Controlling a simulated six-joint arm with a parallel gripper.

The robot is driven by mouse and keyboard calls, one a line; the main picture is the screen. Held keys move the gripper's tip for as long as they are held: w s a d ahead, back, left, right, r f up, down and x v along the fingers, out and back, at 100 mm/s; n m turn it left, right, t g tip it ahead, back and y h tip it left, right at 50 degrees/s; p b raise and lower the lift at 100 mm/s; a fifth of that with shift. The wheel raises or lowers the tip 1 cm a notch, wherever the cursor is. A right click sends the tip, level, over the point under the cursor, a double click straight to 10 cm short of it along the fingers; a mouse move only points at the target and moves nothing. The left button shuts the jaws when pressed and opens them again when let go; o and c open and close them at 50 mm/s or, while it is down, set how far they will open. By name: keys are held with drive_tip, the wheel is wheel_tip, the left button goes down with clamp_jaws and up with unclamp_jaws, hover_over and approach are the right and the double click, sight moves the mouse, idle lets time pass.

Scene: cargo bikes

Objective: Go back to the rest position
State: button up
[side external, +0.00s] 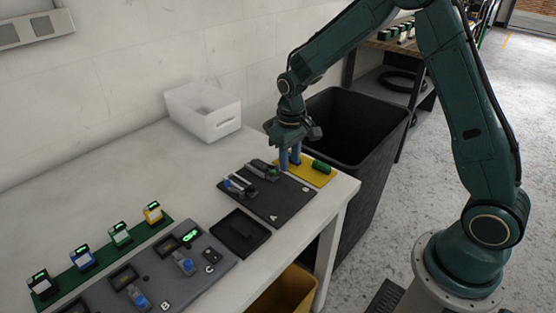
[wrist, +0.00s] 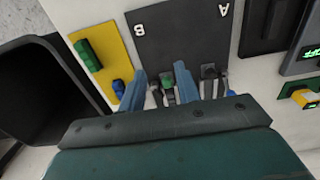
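My gripper (side external: 290,162) is over the far end of the dark board (side external: 270,208), close to the yellow plate. Its two blue fingers stand apart in the wrist view (wrist: 161,80), with nothing seen clamped between them. A green piece (wrist: 168,82) sits in the clamp fixture by letter B, below and between the fingertips in that view. The neighbouring fixture (wrist: 209,75), by letter A, has a blue part (wrist: 232,89) beside it. On the yellow plate (side external: 308,176) lies a green block (side external: 321,167); a smaller blue block (wrist: 118,88) shows there in the wrist view.
A black bin (side external: 365,125) stands close beyond the table end. A white box (side external: 203,112) is against the wall. A black tray (side external: 240,235), a grey station (side external: 205,262) and a green strip (side external: 103,262) with several display units lie nearer. The table middle is clear.

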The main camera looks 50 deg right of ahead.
drive_tip(key=s+r+t, duration=0.1)
drive_tip(key=s+r, duration=0.4)
drive_tip(key=r, duration=0.5)
drive_tip(key=s+a+r+t, duration=0.1)
drive_tip(key=s+r, duration=0.4)
drive_tip(key=s, duration=0.5)
drive_tip(key=s+a+r+t, duration=0.1)
drive_tip(key=s+r+t, duration=0.2)
drive_tip(key=s, duration=0.8)
wheel_tip(320, 180, up, 2)
drive_tip(key=shift+a+r+t, duration=0.25)
drive_tip(key=shift+a+t, duration=0.05)
drive_tip(key=shift+a, duration=0.05)
